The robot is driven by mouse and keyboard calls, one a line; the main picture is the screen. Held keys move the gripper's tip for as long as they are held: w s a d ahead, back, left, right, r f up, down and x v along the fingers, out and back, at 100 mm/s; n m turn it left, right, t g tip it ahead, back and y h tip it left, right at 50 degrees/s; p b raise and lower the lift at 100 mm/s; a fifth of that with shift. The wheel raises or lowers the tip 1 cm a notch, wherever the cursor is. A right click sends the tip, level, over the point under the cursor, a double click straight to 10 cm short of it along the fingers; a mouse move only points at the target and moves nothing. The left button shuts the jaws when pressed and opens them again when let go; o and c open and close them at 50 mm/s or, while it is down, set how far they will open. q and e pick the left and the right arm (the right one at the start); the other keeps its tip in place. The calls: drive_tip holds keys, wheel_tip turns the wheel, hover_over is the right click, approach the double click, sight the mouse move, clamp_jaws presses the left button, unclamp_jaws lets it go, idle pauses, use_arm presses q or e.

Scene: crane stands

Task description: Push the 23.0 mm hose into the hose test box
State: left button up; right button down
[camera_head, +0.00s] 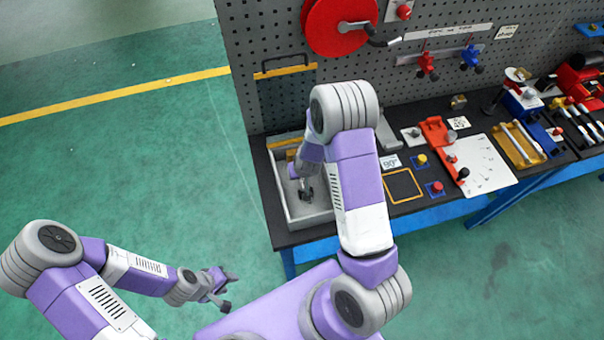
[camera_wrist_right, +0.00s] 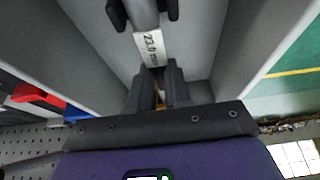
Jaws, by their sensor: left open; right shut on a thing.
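The grey open-topped box (camera_head: 281,200) stands at the left end of the bench in the head view. My right arm reaches over it, with the gripper (camera_head: 306,191) down inside, small and partly hidden by the arm. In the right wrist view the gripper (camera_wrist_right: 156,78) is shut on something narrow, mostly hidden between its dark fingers. A white label (camera_wrist_right: 150,48) reading 23.0 mm lies just beyond the fingertips. Beyond it are a grey cylindrical part (camera_wrist_right: 142,10) and dark pieces; how the hose joins them is unclear. My left gripper (camera_head: 229,290) is open and empty, away from the bench.
A perforated panel (camera_head: 440,75) rises behind the bench, with a red reel (camera_head: 338,22) above the box. Right of the arm are a yellow frame (camera_head: 404,186), a white plate (camera_head: 490,165) and several tools. Green floor left of the bench is clear.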

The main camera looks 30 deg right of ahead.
sight(303, 181)
drive_tip(key=shift+w, duration=0.2)
drive_tip(key=c, duration=1)
unclamp_jaws()
drive_tip(key=p+v, duration=0.1)
drive_tip(key=v, duration=0.6)
drive_tip(key=shift+s+r+p, duration=0.15)
drive_tip(key=shift+r+p, duration=0.15)
drive_tip(key=shift+f, duration=0.1)
